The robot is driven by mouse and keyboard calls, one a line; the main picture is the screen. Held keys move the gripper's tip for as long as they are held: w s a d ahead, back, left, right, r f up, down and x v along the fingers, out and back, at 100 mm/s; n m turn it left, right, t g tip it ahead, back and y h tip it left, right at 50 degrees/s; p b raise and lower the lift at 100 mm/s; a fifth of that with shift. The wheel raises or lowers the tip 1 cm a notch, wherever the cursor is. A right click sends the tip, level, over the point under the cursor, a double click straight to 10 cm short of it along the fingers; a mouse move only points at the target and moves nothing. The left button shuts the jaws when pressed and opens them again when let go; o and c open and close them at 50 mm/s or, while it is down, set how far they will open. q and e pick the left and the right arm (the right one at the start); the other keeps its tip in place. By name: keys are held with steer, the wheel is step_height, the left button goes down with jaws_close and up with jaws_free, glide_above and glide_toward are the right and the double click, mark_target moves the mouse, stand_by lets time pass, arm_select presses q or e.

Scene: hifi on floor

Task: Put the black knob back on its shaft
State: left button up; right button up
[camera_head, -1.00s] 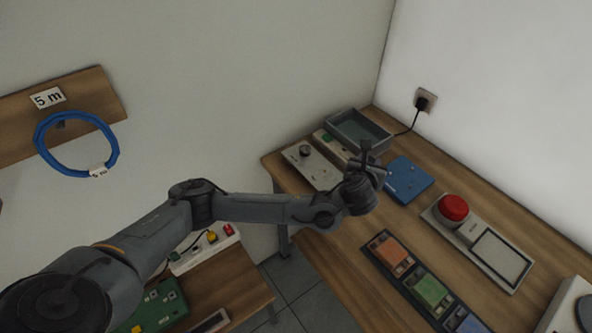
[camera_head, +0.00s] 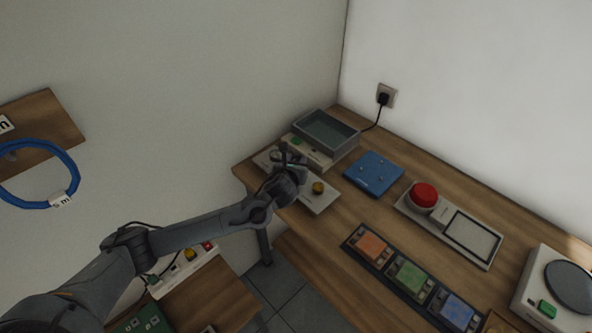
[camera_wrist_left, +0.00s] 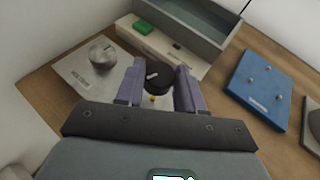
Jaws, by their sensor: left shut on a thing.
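The black knob (camera_wrist_left: 158,74) sits between the two fingers of my left gripper (camera_wrist_left: 158,84), which is shut on it. In the head view my left gripper (camera_head: 290,162) hangs over the grey panel (camera_head: 323,202) at the table's far left end and hides part of it. A brass-yellow shaft (camera_head: 318,187) stands on that panel, to the right of the gripper. In the wrist view a bit of the shaft (camera_wrist_left: 153,98) shows just below the knob; the height gap between them cannot be told. A silver knob (camera_wrist_left: 102,53) stands on the panel's other end. My right gripper is not in view.
Behind the panel are a strip with a green button (camera_wrist_left: 143,27) and a grey open bin (camera_head: 327,133). A blue board (camera_head: 373,173) lies to the right. A red button unit (camera_head: 424,194) and coloured tiles (camera_head: 409,276) stand nearer. Bare wood lies between them.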

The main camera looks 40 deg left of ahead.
arm_select(q)
steer(key=shift+f+b, duration=0.35)
steer(key=shift+f, duration=1.6)
steer(key=shift+f, duration=0.1)
steer(key=shift+f, duration=0.4)
steer(key=o, duration=1.1)
